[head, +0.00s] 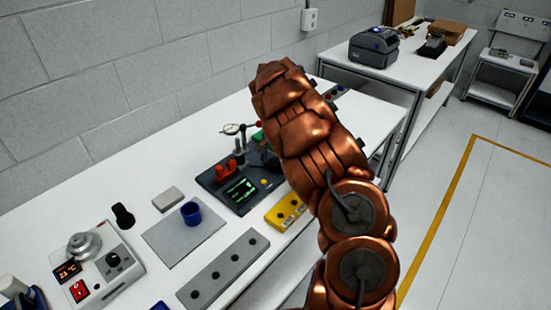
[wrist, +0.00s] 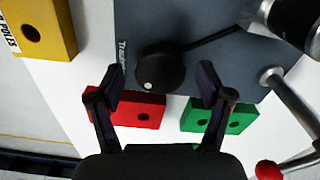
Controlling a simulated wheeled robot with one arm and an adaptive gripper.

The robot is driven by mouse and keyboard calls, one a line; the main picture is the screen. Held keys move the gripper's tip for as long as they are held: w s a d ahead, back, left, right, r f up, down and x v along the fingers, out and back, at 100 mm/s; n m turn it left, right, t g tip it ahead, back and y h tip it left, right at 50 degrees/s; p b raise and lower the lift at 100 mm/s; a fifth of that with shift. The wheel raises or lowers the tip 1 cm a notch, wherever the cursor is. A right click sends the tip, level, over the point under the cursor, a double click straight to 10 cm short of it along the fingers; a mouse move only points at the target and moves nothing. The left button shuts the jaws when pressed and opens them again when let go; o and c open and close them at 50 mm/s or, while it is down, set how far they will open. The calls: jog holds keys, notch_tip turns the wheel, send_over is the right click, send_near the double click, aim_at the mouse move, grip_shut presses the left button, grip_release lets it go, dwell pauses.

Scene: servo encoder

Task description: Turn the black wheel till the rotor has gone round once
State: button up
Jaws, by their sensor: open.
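The black wheel (wrist: 160,72) sits on the dark grey base plate (wrist: 140,20) in the wrist view, with a pale dot on its face near the lower left edge. A thin dark rod runs from beside it to the upper right, towards a black and silver cylindrical part (wrist: 292,22), cut by the frame edge; I cannot tell whether this is the rotor. My gripper (wrist: 160,80) is open, its fingers apart on either side of the wheel in the picture; contact is not visible. In the head view the base plate (head: 211,181) shows, but my arm hides the gripper and wheel.
A red block (wrist: 125,113) and a green block (wrist: 217,118) lie close to the fingers. A yellow block (wrist: 45,28) lies upper left. A metal post (wrist: 285,92) and a red ball (wrist: 268,170) are at right. The head view shows a green-lit screen (head: 240,190) and a dial gauge (head: 231,129).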

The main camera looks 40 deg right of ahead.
jog(key=c, duration=1.2)
jog(key=shift+o, duration=0.2)
jog(key=b, duration=0.1)
jog(key=n+b, duration=0.1)
jog(key=b, duration=0.1)
jog(key=shift+w+f+n, duration=0.1)
jog(key=shift+f+n, duration=0.15)
jog(key=shift+n, duration=0.05)
jog(key=shift+n+b, duration=0.9)
jog(key=shift+b, duration=0.35)
jog(key=shift+r+n, duration=0.25)
jog(key=shift+n, duration=0.05)
jog(key=o, duration=1.2)
jog(key=shift+c, duration=0.2)
jog(key=shift+r, duration=0.1)
